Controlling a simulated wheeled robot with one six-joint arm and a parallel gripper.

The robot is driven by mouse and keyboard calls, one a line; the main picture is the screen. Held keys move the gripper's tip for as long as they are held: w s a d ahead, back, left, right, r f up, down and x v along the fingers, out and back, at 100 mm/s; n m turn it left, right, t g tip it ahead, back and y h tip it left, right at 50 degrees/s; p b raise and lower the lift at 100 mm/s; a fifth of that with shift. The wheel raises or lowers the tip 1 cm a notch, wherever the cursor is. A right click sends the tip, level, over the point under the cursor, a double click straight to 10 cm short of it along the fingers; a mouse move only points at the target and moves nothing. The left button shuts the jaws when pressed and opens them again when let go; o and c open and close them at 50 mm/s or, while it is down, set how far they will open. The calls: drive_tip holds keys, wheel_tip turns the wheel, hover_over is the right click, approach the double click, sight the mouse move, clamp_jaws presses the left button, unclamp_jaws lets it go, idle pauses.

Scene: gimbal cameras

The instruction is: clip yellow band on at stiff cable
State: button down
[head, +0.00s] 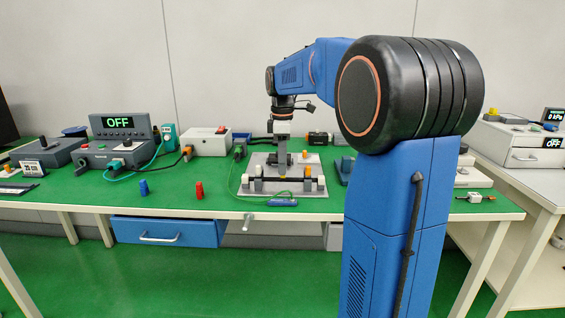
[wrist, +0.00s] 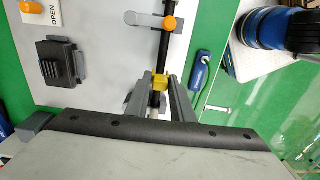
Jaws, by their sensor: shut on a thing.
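My gripper (head: 283,172) points down over the grey fixture board (head: 258,161) in the head view. In the wrist view my gripper (wrist: 159,88) is shut on the small yellow band (wrist: 160,82). The black stiff cable (wrist: 165,52) runs between the fingers, and the band lies at the cable there. I cannot tell whether the band goes fully around the cable or only rests against it.
A dark ribbed block (wrist: 61,63) and an orange knob (wrist: 58,3) sit left on the board. A blue-handled tool (wrist: 201,70) lies off its edge. Blue and red pieces (head: 143,188) (head: 199,190) stand on the green bench, with clear space around them.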

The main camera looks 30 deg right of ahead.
drive_tip(key=shift+f, duration=1.35)
drive_tip(key=c, duration=1.5)
unclamp_jaws()
drive_tip(key=shift+o, duration=0.2)
wheel_tip(320, 180, up, 17)
drive_tip(key=shift+r, duration=0.2)
